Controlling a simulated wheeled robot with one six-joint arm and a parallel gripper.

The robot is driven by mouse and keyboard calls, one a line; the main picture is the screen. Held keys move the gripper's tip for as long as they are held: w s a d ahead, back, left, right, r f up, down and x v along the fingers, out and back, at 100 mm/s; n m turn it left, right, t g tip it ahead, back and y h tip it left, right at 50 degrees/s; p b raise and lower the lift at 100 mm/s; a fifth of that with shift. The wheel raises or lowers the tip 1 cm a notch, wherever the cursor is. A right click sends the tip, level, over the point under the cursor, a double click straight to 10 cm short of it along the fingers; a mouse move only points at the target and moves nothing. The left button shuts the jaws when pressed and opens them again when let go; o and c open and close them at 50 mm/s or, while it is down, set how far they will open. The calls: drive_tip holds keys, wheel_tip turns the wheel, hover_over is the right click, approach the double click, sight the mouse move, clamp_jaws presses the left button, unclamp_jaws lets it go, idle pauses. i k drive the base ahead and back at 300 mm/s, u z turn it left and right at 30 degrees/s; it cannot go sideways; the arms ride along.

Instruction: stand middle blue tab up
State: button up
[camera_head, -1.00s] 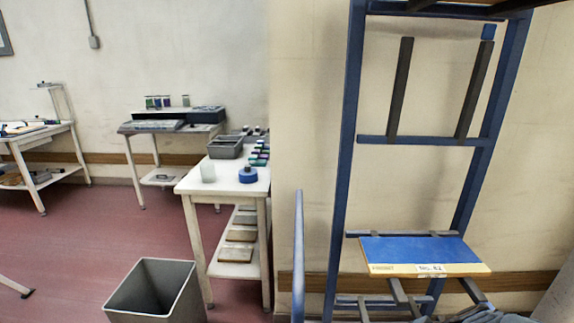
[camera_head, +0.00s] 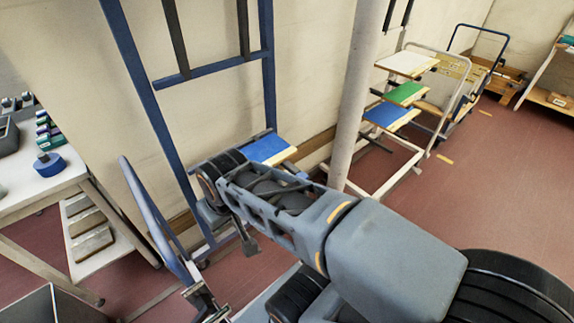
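A small blue-topped board (camera_head: 268,150) lies flat on the tall blue rack (camera_head: 148,88), partly hidden by my arm. Another blue board (camera_head: 390,114) lies flat as the lowest of three on the pale rack at the right. I cannot make out which part is the middle blue tab. My arm crosses the middle of the view, its far end in front of the blue rack. My gripper's fingers cannot be made out, and nothing is clearly held.
A pale post (camera_head: 355,90) stands between the racks. The right rack also bears a green board (camera_head: 406,93) and a white board (camera_head: 407,63). A blue-framed cart (camera_head: 478,82) stands beyond. A white table (camera_head: 38,190) is at left, a grey bin (camera_head: 55,305) below it. Red floor is open at right.

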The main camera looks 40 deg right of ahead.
sight(303, 175)
drive_tip(key=k, duration=0.55)
drive_tip(key=z, duration=1.15)
drive_tip(key=i, duration=0.5)
drive_tip(key=z, duration=0.25)
drive_tip(key=k, duration=0.55)
drive_tip(key=u, duration=0.5)
drive_tip(key=i, duration=0.55)
drive_tip(key=u, duration=0.05)
